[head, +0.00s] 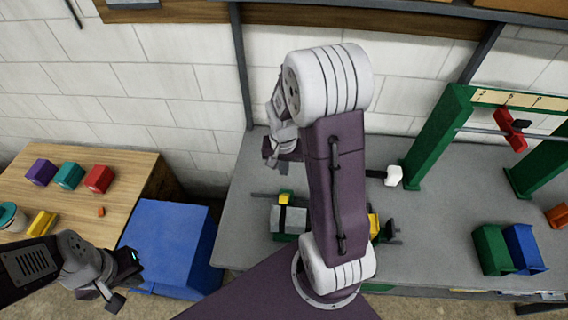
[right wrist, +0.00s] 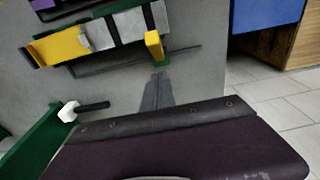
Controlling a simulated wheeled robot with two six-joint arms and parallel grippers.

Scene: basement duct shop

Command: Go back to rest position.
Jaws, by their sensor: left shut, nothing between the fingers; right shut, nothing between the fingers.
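My left gripper (head: 113,292) hangs at the lower left in the head view, near the wooden bench's front corner and the blue box. It is shut and empty. My right arm is raised and folded over the grey table in the middle of the head view. My right gripper (head: 272,153) shows only in part left of the purple arm link, above the table. It is shut and holds nothing. In the right wrist view a purple link of my own fills the bottom, and the gripper's fingers cannot be made out there.
A fixture with yellow parts (head: 291,218) lies on the grey table (head: 447,225) below my right arm; it also shows in the right wrist view (right wrist: 110,35). A white-headed mallet (head: 392,176), green frame (head: 436,135) and green bin (head: 491,250) stand rightward. The wooden bench (head: 110,165) and blue box (head: 165,240) are left.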

